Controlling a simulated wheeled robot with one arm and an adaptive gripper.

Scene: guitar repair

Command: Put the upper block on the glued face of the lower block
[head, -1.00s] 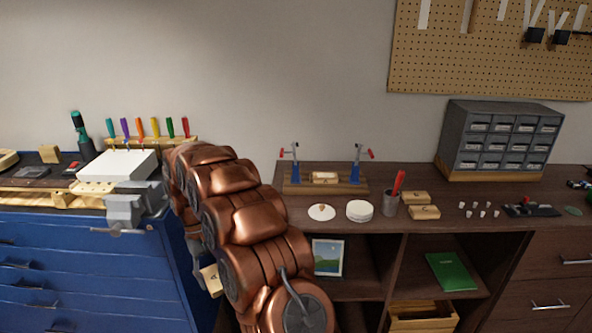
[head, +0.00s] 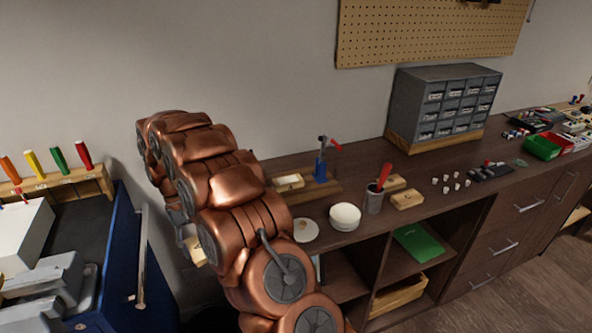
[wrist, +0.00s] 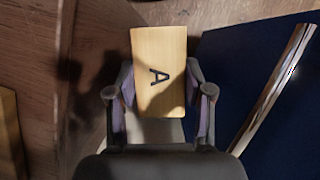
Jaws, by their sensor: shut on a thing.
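My gripper (wrist: 160,98) is shut on a light wooden block marked "A" (wrist: 158,72), with a finger on each side of it. In the head view the held block (head: 195,251) shows low beside my copper arm, left of the shelf unit, well away from the clamping board. Another block (head: 289,182) with a pale top lies on the wooden clamping board (head: 327,192) at the bench's back left. A blue clamp with a red handle (head: 322,165) stands on this board. My arm hides the board's left end. I cannot tell whether the pale face has glue.
Two more wooden blocks (head: 406,199) lie right of a cup with a red marker (head: 375,199). A white round stack (head: 345,216) and a flat white disc (head: 305,230) stand near the bench front. A blue cabinet (head: 108,265) is at the left.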

